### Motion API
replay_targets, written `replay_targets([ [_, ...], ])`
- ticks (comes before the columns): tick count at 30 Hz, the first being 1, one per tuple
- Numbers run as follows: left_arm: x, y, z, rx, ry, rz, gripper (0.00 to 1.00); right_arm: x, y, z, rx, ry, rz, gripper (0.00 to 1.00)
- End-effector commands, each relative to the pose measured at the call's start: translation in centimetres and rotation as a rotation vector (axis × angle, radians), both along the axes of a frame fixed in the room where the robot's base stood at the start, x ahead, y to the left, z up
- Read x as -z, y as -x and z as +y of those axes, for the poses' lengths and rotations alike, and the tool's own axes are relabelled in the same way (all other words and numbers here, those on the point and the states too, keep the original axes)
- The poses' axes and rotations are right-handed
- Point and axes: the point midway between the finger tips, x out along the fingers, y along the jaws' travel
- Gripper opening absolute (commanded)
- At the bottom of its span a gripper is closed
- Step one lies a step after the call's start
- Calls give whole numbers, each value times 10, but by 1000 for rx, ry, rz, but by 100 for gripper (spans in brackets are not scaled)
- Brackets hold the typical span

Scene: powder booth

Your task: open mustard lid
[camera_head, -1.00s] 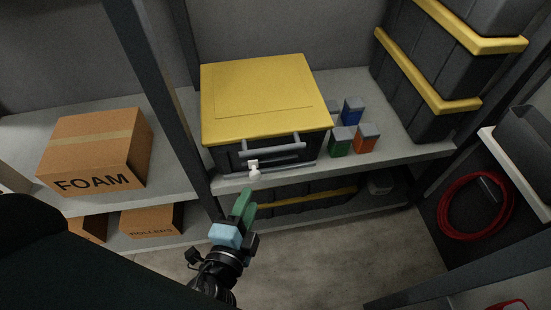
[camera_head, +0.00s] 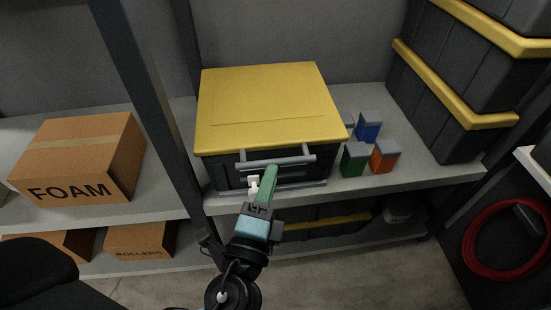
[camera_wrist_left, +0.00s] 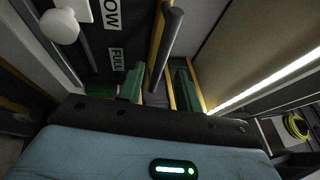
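The mustard lid (camera_head: 265,100) lies closed on a dark box on the shelf. A grey bar handle (camera_head: 290,161) runs along the lid's front edge. My left gripper (camera_head: 267,175) is at the box front, its green fingertips just below the handle. In the left wrist view, the handle bar (camera_wrist_left: 169,38) shows beyond the gap between the green fingers (camera_wrist_left: 160,86). The fingers are apart with nothing clasped between them. I cannot tell whether the bar has entered the gap. My right gripper is not in view.
A white knob (camera_head: 253,184) sits on the box front beside my left fingers. Green (camera_head: 355,160), orange (camera_head: 384,156) and blue (camera_head: 367,126) blocks stand close right of the box. A shelf post (camera_head: 140,100) rises to the left, by the FOAM carton (camera_head: 82,160).

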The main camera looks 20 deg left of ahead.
Motion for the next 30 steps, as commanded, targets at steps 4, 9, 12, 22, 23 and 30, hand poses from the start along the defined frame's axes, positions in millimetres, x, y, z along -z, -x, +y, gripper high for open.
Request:
replay_targets([
  [4, -7, -23, 3, 0, 1, -3, 35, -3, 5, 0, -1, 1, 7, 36],
  [9, -9, -41, 5, 1, 0, -1, 35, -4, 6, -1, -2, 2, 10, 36],
  [12, -10, -46, 6, 0, 0, 0, 35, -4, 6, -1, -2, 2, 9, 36],
  [22, -10, -47, 6, 1, 0, 1, 31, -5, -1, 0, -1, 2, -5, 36],
  [23, -10, -47, 6, 1, 0, 1, 27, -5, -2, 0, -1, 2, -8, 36],
  [30, -10, -47, 6, 1, 0, 1, 0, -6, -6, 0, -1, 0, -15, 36],
])
